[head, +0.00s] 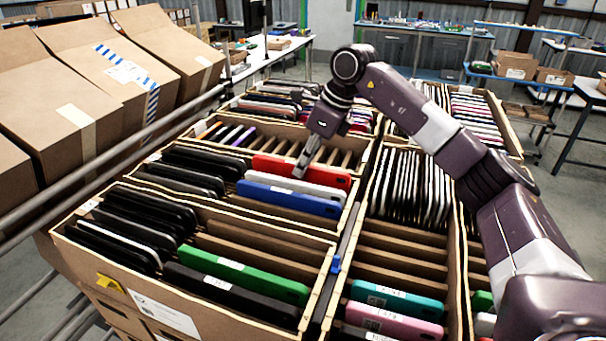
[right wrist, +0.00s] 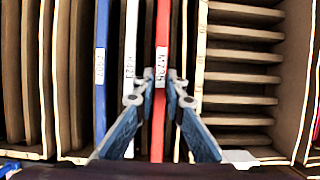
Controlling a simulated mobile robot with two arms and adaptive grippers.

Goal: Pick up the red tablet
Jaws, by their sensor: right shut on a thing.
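The red tablet (head: 322,173) stands on edge in a divided carton (head: 345,217) in the middle of the head view. My right gripper (head: 300,172) reaches down to its top edge. In the right wrist view, the fingers of my right gripper (right wrist: 161,82) are on both sides of the red tablet (right wrist: 161,110) and shut on it. A label shows on its top edge. The tablet's lower part is hidden in the carton. A white tablet (head: 290,185) and a blue tablet (head: 288,201) stand just beside it, on the near side. My left gripper is not in view.
Black tablets (head: 188,175) fill the left part of the same carton. The front carton holds a green tablet (head: 243,277) and several black ones. Teal (head: 397,299) and pink (head: 393,322) tablets stand at the front right. Metal rails and closed boxes (head: 125,75) line the left.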

